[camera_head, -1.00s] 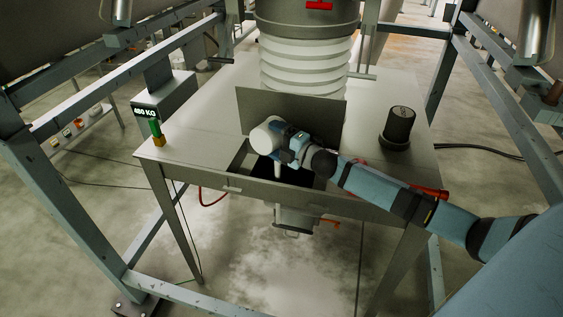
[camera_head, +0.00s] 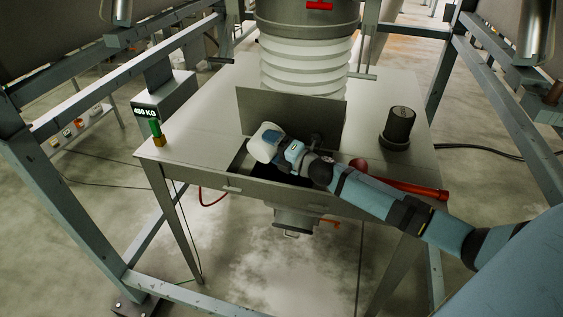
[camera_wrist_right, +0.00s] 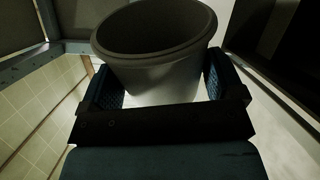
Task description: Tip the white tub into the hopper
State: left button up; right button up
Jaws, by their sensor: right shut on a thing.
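My right gripper (camera_head: 272,140) is shut on the white tub (camera_head: 262,148) and holds it over the left part of the hopper (camera_head: 238,164). The hopper is the dark rectangular opening in the metal table, with an upright plate behind it. In the right wrist view the tub (camera_wrist_right: 165,75) sits between the two blue-padded fingers (camera_wrist_right: 163,95), its round open rim toward the top of the picture. Its inside looks grey and shaded; I cannot tell whether anything is left in it. My arm hides part of the hopper. My left gripper is not in view.
A red-handled tool (camera_head: 405,186) lies at the table's right front edge, close by my arm. A black cylinder (camera_head: 398,127) stands at the right. A scale display (camera_head: 146,111) and a green-and-yellow lamp (camera_head: 156,132) are at the left. A grey plate (camera_head: 290,112) rises behind the hopper.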

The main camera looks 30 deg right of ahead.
jog(key=f+n+b, duration=0.1)
jog(key=f+n, duration=0.1)
jog(key=n, duration=0.1)
jog(key=shift+d, duration=0.1)
pick_arm(q)
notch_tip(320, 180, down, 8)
jog(key=b, duration=0.6)
pick_arm(e)
notch_tip(320, 180, down, 5)
jog(key=n, duration=1.1)
jog(key=shift+n+g, duration=0.3)
jog(key=shift+n, duration=0.3)
jog(key=r+p, duration=0.6)
jog(key=shift+w+d+r+p, duration=0.2)
jog(key=shift+d+r+p, duration=0.15)
jog(key=shift+d+p, duration=0.05)
jog(key=shift+r, duration=0.2)
jog(key=shift+f, duration=0.1)
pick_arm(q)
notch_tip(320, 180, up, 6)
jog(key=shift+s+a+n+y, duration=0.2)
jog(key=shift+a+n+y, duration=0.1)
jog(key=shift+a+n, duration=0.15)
